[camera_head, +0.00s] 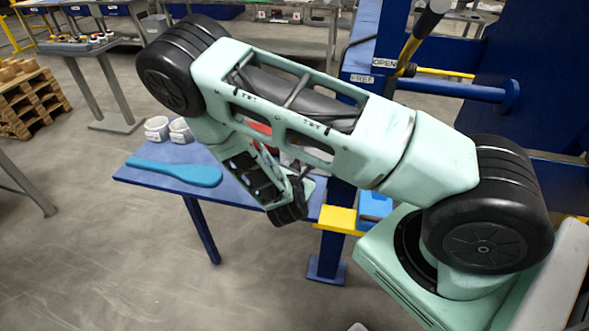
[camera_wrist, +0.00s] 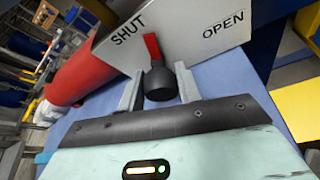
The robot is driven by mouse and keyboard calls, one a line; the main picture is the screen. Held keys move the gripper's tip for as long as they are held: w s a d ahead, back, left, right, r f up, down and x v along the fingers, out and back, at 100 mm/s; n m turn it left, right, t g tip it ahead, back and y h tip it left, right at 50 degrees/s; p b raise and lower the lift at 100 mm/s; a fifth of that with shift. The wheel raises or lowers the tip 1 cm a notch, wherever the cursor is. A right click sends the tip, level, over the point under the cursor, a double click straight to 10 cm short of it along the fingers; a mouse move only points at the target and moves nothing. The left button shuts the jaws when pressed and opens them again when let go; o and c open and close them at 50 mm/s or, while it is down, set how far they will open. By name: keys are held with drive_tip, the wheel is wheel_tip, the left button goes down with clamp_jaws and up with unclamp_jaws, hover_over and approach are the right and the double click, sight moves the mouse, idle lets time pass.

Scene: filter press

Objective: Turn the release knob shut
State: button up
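The release knob (camera_wrist: 161,85) is a round black knob with a red pointer (camera_wrist: 152,46), in the wrist view. The pointer stands between the SHUT (camera_wrist: 129,30) and OPEN (camera_wrist: 223,24) labels on a pale plate, leaning to the SHUT side. My gripper (camera_wrist: 160,82) has one grey finger on each side of the knob. Both fingers appear to touch its sides, though contact is hard to see.
A red cylinder (camera_wrist: 83,78) lies left of the plate. The head view shows a blue press frame (camera_head: 364,40), and a blue table (camera_head: 150,174) with two white cups and a blue paddle (camera_head: 174,171). A yellow block (camera_head: 338,218) is near my arm. Floor at lower left is clear.

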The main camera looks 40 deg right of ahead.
drive_tip(key=shift+a+r+n+g, duration=0.1)
drive_tip(key=shift+n+g, duration=0.2)
drive_tip(key=shift+n, duration=0.3)
drive_tip(key=shift+n+g+h+p, duration=0.45)
drive_tip(key=shift+n+h, duration=0.25)
drive_tip(key=shift+n, duration=0.3)
drive_tip(key=o, duration=1)
drive_tip(key=b+v, duration=0.3)
drive_tip(key=v, duration=1.4)
drive_tip(key=shift+r, duration=0.15)
drive_tip(key=shift+a, duration=0.15)
